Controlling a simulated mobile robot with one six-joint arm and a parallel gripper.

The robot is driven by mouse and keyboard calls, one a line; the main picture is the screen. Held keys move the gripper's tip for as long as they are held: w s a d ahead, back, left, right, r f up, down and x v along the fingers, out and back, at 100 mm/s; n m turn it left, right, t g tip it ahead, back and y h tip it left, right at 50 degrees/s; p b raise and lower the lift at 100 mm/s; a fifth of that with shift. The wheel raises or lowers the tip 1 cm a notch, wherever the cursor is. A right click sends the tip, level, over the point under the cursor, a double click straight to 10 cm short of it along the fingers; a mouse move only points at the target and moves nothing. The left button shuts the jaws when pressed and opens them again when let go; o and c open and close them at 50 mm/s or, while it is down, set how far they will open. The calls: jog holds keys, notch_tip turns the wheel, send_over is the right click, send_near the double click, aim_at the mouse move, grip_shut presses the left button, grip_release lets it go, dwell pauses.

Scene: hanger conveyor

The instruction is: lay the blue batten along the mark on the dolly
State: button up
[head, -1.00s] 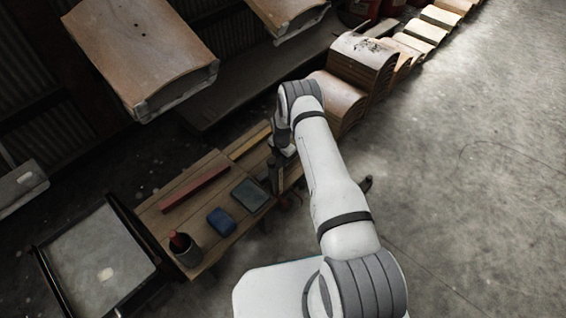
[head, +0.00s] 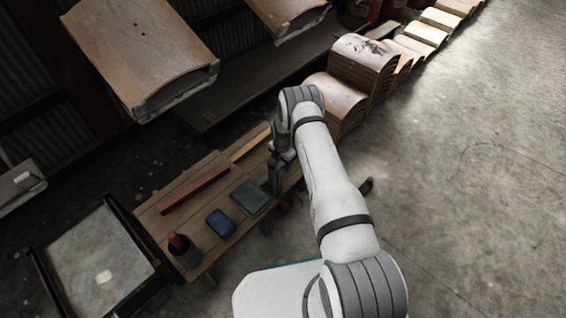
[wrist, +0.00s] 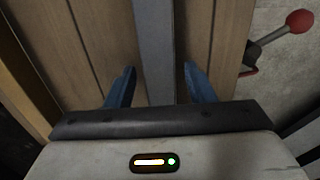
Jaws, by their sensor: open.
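A long slate blue-grey bar, which looks like the blue batten (wrist: 154,30), lies on brown planks in the wrist view. It runs up the picture between the two blue fingers of my gripper (wrist: 158,70). The fingers are open, one on each side of the bar, with a small gap showing at each. In the head view my gripper (head: 275,178) is low over the right part of the wooden bench, and the arm hides the batten there. A low black-framed platform, apparently the dolly (head: 130,225), stands at lower left. A pale patch (head: 103,277) shows on its grey top; I cannot make out a line mark.
The bench (head: 165,230) also holds a red batten (head: 195,187), a yellow batten (head: 250,143), a blue block (head: 220,223), a grey-green flat piece (head: 250,197) and a dark pot (head: 183,250). Curved brown panels (head: 145,45) hang overhead. A red-knobbed lever (wrist: 298,21) is beside the planks.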

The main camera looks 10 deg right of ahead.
notch_tip(320, 180, up, 13)
jog(key=p, duration=0.4)
notch_tip(320, 180, up, 14)
jog(key=f+m, duration=0.1)
jog(key=m, duration=0.4)
send_over(282, 163)
jog(key=s, duration=0.2)
jog(key=s+r+m, duration=0.3)
jog(key=s+r, duration=0.1)
jog(key=r, duration=0.4)
jog(key=s+r+m, duration=0.3)
jog(key=s+r, duration=0.1)
jog(key=r, duration=0.4)
jog(key=s+r+m, duration=0.4)
jog(key=s, duration=0.5)
jog(key=s+r+m, duration=0.4)
jog(key=s+m, duration=0.1)
jog(key=s, duration=0.4)
jog(key=s+r+m+t, duration=0.1)
jog(key=s+r+m, duration=0.4)
jog(key=s, duration=0.4)
jog(key=shift+s+d, duration=0.25)
jog(key=shift+s, duration=0.1)
